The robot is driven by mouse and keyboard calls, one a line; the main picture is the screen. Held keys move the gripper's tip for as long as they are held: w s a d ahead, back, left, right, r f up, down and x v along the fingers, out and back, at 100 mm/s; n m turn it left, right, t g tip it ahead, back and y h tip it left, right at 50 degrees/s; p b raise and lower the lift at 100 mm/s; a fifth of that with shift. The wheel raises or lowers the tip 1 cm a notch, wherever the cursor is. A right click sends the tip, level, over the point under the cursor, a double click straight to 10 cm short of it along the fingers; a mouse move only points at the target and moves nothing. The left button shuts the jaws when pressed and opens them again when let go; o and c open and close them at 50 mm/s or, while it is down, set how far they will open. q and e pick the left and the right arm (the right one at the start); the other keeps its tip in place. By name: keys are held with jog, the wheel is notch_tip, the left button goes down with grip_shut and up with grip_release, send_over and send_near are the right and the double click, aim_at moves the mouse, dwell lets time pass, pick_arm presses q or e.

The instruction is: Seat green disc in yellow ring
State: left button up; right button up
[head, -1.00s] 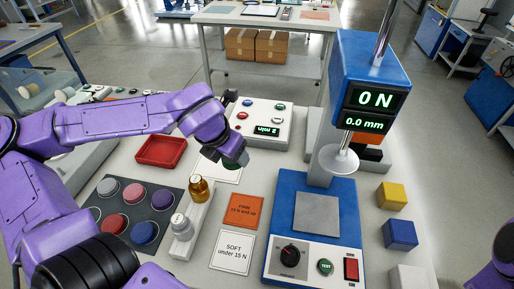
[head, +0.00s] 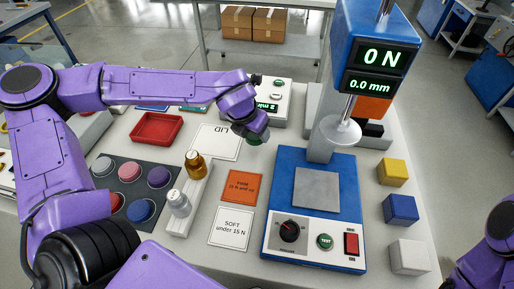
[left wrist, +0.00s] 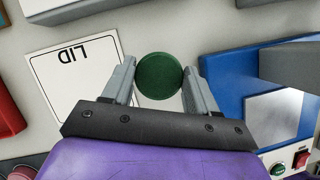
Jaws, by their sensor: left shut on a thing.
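The green disc (left wrist: 159,76) is held between the fingertips of my left gripper (left wrist: 160,82) in the left wrist view. In the head view, the left gripper (head: 255,138) is above the table, between the LID card (head: 214,142) and the blue press (head: 280,185). A bit of green shows under it there. I cannot make out a yellow ring in either view. Several coloured discs sit on a dark mat (head: 127,190) at left, partly hidden by my arm. My right gripper is not in view; only part of that arm shows at the lower right.
The press has a round probe (head: 341,131) over a grey plate (head: 317,189); its display reads 0 N. A rack with two bottles (head: 190,205), an orange card (head: 242,186), a SOFT card (head: 231,229) and a red tray (head: 157,128) stand left. Yellow (head: 392,172), blue (head: 400,209) and white cubes (head: 409,256) stand right.

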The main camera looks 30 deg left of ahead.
aim_at(257, 139)
pick_arm(q)
jog(key=shift+w+f, duration=0.3)
jog(key=shift+f, duration=0.2)
jog(key=f+b, duration=0.3)
jog(key=b, duration=0.1)
jog(key=shift+w+d+f, duration=0.15)
jog(key=shift+w+f, duration=0.1)
jog(key=shift+f, duration=0.05)
jog(key=shift+r, duration=0.2)
jog(key=shift+f, duration=0.15)
jog(key=o, duration=1.1)
